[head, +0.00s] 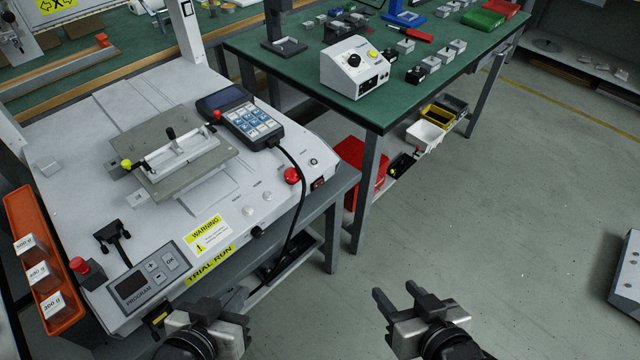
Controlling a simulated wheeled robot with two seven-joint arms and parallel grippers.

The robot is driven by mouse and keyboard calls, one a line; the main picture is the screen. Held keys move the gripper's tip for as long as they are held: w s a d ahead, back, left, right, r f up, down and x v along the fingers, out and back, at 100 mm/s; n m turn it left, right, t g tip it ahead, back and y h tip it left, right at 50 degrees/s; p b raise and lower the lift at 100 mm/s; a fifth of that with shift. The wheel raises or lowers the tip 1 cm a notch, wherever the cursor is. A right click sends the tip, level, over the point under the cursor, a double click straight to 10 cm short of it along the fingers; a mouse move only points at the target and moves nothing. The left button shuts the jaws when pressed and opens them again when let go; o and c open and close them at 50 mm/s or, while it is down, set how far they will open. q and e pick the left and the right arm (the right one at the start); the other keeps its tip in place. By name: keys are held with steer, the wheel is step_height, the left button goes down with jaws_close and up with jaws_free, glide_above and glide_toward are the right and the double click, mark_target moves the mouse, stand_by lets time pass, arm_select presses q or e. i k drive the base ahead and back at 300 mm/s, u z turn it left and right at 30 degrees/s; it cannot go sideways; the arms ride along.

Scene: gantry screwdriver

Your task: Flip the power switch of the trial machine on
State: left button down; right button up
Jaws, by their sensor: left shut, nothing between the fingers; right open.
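The trial machine (88,262) is the large white bench unit on the left, with a yellow TRIAL RUN label on its front edge. A small dark rocker switch with a reddish face (318,183) sits at its right front corner, beside the red emergency button (292,175). Its position is too small to read. My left gripper (206,307) is shut and empty, low in front of the machine, below and left of the switch. My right gripper (395,297) is open and empty over the floor, below and right of the switch. Neither gripper touches the switch.
A handheld keypad (250,120) lies on the machine, and its black cable (303,195) hangs over the front edge near the switch. A green-topped table (300,68) carrying a white control box (353,68) stands behind.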

mark_target(321, 181)
steer(key=z, duration=0.15)
steer(key=k, duration=0.4)
steer(key=z, duration=0.6)
steer(key=k, duration=0.95)
steer(key=z, duration=0.4)
steer(key=i, duration=1.55)
steer(key=u, duration=0.4)
